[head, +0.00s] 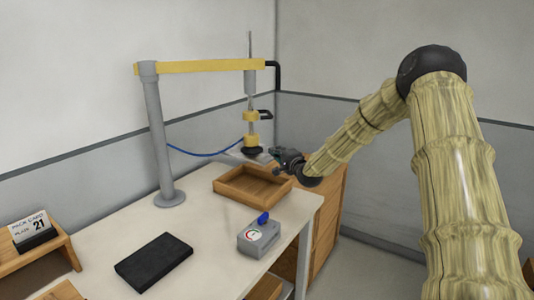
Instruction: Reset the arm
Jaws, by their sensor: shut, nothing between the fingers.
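My arm (440,150) comes in from the right side of the head view and bends at a dark elbow joint. Its lower link runs down and left to my gripper (275,163). The gripper is small and dark here, and it is shut with nothing in it. It appears above the right back part of a wooden tray (236,196), close to the lower end of a hanging yellow and grey tool (251,140). I cannot tell from this view whether it touches the tool.
A grey post (158,140) carries a yellow beam (200,67) over the white table (120,228). A black flat block (154,261) and a grey gauge box (260,238) with a blue knob lie in front. A card holder (31,231) stands on a wooden stand at left. Walls close the back.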

